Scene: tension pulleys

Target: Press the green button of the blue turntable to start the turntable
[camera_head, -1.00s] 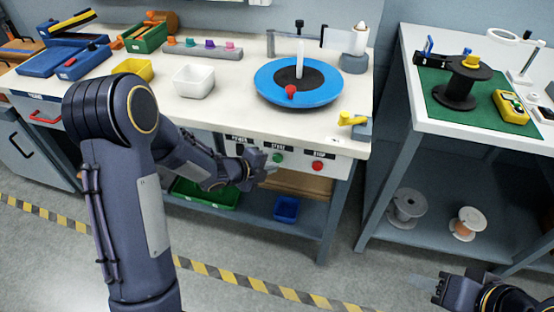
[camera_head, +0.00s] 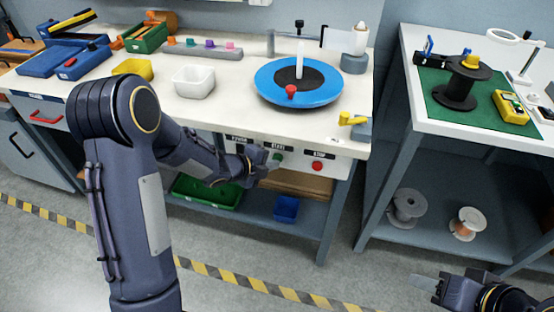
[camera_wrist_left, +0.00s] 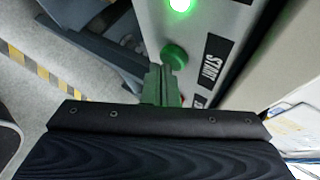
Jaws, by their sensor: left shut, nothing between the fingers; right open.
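The blue turntable (camera_head: 325,90) is a blue disc with a black centre, a white post and a red knob, on the white bench. The green button (camera_head: 277,156) is on the bench's front panel under the START label. It also shows in the wrist view as a round green button (camera_wrist_left: 174,56). My left gripper (camera_head: 272,164) is shut and empty, its tip at the green button. In the wrist view its fingertips (camera_wrist_left: 160,78) are close beside the button; I cannot tell whether they touch. My right gripper (camera_head: 428,288) is open at the lower right, away from the bench.
A red STOP button (camera_head: 317,166) is right of the green one. A lit green light (camera_wrist_left: 180,4) is on the same panel. A green tray (camera_head: 205,193) and blue bin (camera_head: 287,208) sit on the lower shelf. A second table (camera_head: 410,45) stands at right.

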